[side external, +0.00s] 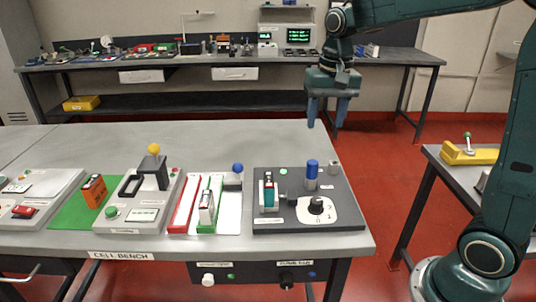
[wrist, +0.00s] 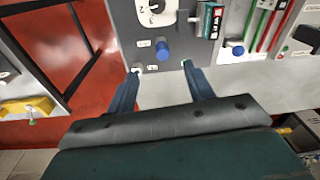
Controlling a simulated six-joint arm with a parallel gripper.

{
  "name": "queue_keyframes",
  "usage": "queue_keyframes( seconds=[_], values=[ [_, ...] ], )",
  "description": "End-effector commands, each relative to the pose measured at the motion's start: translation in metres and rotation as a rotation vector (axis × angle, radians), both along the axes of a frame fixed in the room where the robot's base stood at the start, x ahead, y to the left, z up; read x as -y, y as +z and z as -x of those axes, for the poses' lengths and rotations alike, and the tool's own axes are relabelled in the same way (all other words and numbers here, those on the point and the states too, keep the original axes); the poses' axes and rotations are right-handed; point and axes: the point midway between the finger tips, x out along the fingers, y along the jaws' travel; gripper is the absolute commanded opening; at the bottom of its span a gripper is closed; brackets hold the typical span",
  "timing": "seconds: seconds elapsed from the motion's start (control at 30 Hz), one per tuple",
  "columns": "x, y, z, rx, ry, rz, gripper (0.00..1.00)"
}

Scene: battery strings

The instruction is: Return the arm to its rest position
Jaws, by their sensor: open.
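My gripper (side external: 328,112) hangs above the far right part of the cell bench (side external: 255,150), with its fingers pointing down. It is open and empty, and its two blue fingers also show spread apart in the wrist view (wrist: 160,68). It is clear of everything on the bench. The dark grey panel (side external: 340,183) lies below and nearer the side camera. It carries a blue cylinder (side external: 312,168), a black rotary knob (side external: 316,205) on a white dial, and a teal-and-white battery-like block (side external: 269,190) standing upright at its left.
Left of the panel are a white tray (side external: 230,217) with red and green strips, a device with a yellow-knobbed lever (side external: 153,150), and an orange block (side external: 94,191) on a green mat. A side table with a yellow fixture (side external: 468,154) stands right. A back bench (side external: 390,57) stands behind.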

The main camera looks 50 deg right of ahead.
Motion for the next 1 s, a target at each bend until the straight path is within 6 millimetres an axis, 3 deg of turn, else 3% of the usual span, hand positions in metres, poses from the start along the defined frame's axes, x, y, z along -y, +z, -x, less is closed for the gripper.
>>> queue_keyframes(
  seconds=[0.23,0.5,1.0],
  values=[
    [-0.021,0.021,0.045,0.091,0.143,0.027,0.52],
    [-0.039,0.03,0.094,0.185,0.298,0.064,0.52],
    [-0.061,0.017,0.177,0.352,0.568,0.148,0.52]
  ],
)
